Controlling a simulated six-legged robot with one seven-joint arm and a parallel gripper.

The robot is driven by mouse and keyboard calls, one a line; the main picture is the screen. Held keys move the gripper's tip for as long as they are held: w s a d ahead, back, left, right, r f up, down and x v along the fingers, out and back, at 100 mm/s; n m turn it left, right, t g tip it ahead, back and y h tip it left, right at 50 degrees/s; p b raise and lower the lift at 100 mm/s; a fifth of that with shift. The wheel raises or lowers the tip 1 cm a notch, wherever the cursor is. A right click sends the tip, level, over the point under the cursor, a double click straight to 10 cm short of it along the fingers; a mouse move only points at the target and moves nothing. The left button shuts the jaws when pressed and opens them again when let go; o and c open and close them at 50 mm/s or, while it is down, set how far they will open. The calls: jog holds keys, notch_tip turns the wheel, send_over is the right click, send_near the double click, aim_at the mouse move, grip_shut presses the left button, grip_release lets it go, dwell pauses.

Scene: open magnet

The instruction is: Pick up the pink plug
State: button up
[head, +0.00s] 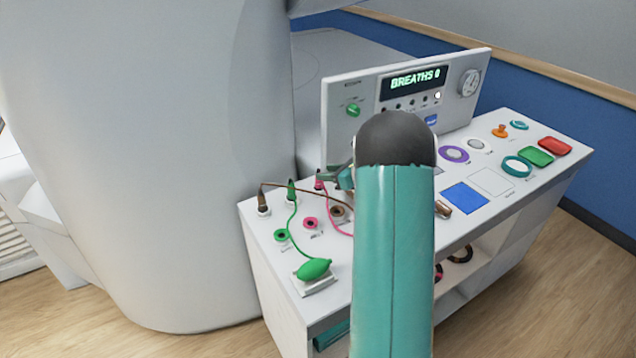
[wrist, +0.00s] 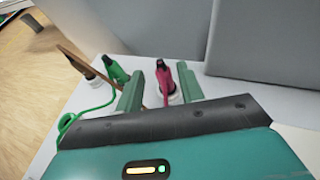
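The pink plug (head: 319,181) stands upright in a white socket at the back left of the white cart top, with a pink cord running from it. In the wrist view the pink plug (wrist: 165,84) shows between the two green fingers of my gripper (wrist: 160,72), nearer the right one. The fingers are apart, and a gap shows on each side of the plug. I cannot tell how far the fingertips reach around it. In the head view my gripper (head: 342,178) is just right of the plug, largely hidden behind my arm.
A green plug (head: 291,190) and a brown plug (head: 262,199) stand in a row left of the pink one; the green plug (wrist: 117,71) is close to my left finger. A grey panel (head: 345,90) rises behind. A green bulb (head: 314,269) lies in front.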

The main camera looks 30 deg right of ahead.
send_over(314, 186)
jog(key=shift+w+d+f, duration=0.15)
jog(key=shift+w+f, duration=0.05)
jog(key=shift+f, duration=0.35)
jog(key=shift+w+d+f, duration=0.15)
jog(key=shift+w+f, duration=0.05)
jog(key=shift+f, duration=0.3)
grip_shut()
jog(key=shift+r, duration=0.1)
